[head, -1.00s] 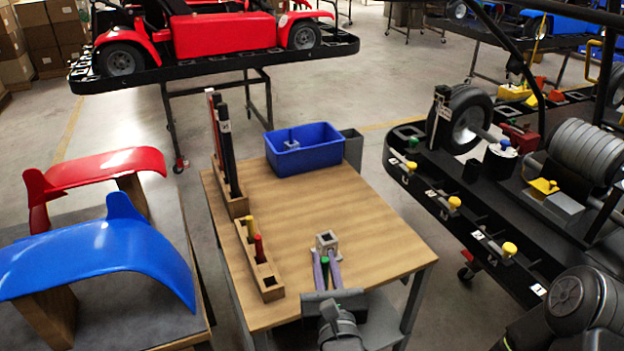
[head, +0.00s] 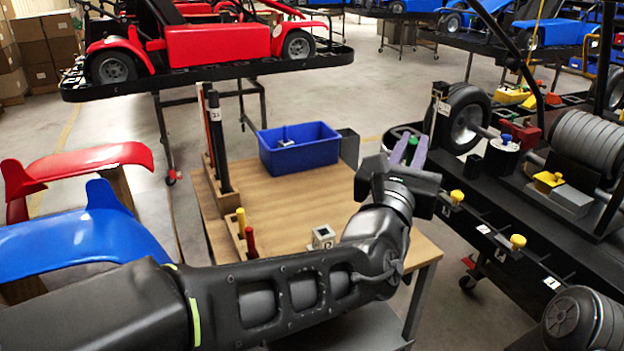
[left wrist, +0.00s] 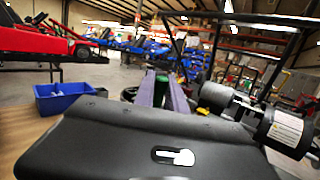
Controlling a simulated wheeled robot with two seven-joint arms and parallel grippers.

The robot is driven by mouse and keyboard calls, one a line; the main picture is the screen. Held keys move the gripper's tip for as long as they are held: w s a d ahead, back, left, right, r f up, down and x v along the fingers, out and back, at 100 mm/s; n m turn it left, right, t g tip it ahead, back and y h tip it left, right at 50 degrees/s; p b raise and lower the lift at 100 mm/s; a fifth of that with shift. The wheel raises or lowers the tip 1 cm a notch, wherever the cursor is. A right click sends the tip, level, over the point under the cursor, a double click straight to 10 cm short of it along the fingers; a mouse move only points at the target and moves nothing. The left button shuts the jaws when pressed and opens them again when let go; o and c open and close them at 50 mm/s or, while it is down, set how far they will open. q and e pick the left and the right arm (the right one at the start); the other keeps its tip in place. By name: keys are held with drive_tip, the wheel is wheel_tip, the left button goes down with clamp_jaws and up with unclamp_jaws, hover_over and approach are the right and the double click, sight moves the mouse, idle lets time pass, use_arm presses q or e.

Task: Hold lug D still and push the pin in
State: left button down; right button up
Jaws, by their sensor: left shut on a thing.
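A small grey block (head: 323,235) with a square dark hole and a label that looks like D stands on the wooden table, just behind my left forearm. My left gripper (head: 412,146) has two purple fingers, raised beside the black kart rail at the table's right. The fingers are shut on a green pin (left wrist: 180,68), mostly hidden between them. The fingers also show in the left wrist view (left wrist: 163,88). The gripper is well apart from the grey block. My right gripper is not in view.
The kart frame (head: 480,200) at right carries yellow knobs (head: 518,241) and small white labels. A blue bin (head: 299,151) stands at the table's back. A wooden rack with a yellow pin (head: 240,218) and a red pin (head: 250,240) is at left. The middle of the table (head: 285,200) is clear.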

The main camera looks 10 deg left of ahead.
use_arm(q)
drive_tip(key=s+a+r+m+g+h+b, duration=0.1)
drive_tip(key=s+a+r+h, duration=0.1)
drive_tip(key=r, duration=0.6)
drive_tip(key=s+a+r+m+h+b, duration=0.1)
drive_tip(key=a+r+h, duration=0.3)
drive_tip(key=r, duration=0.5)
drive_tip(key=s+a+r+m+g+h, duration=0.1)
drive_tip(key=s+a+r+m+h, duration=0.1)
drive_tip(key=r, duration=0.6)
drive_tip(key=shift+s+a+r+m+g+h+b, duration=0.3)
drive_tip(key=shift+s+a+m+h+b, duration=0.1)
drive_tip(key=shift+s+m, duration=0.1)
